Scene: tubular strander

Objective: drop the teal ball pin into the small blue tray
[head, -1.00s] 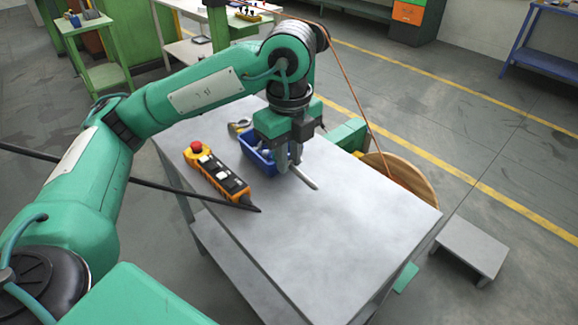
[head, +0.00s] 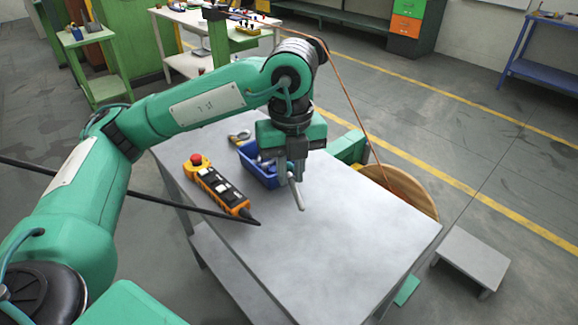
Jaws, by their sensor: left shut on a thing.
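My left gripper (head: 292,174) points down over the grey table, at the right side of the small blue tray (head: 266,180). It is shut on a slim pale grey rod-like thing (head: 298,194), whose lower end sticks out below the fingers towards the front. No teal ball shows on this rod, and its upper part is hidden by the fingers, so I cannot tell if it is the teal ball pin. The tray is partly hidden by the gripper, and its contents are hard to make out. My right gripper is not in view.
An orange control box (head: 217,190) with a red button lies left of the tray on the table (head: 330,240). A small ring-like item (head: 240,136) lies behind the tray. A wooden reel (head: 405,190) stands beyond the table's right edge. The table's front and right are clear.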

